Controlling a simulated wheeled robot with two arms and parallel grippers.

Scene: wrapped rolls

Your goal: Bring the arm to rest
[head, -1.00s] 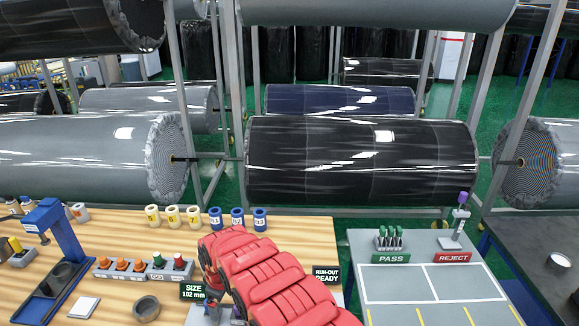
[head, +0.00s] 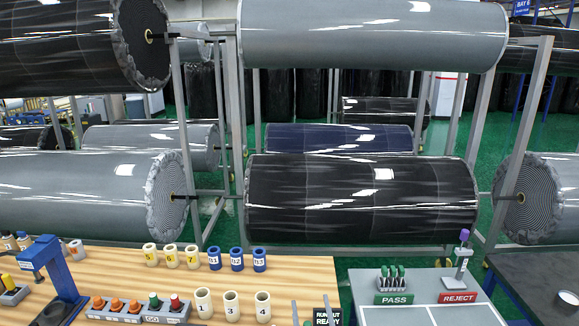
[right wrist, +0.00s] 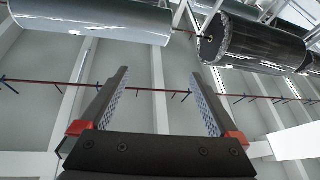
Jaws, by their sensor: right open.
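My right gripper (right wrist: 160,78) is open in the right wrist view. Its two dark fingers stand well apart with nothing between them, pointing up toward the ceiling and hanging rolls. In the head view only the thin tips of my right gripper (head: 310,308) seem to show at the bottom edge, in front of the bench. The rest of that arm is out of the picture. My left gripper is not in view.
A wooden bench (head: 120,262) holds a blue press stand (head: 55,270), plugs in a grey rack, and yellow, blue and numbered white cups (head: 232,303). A grey PASS/REJECT table (head: 365,283) stands right. Wrapped rolls (head: 360,197) hang on racks behind.

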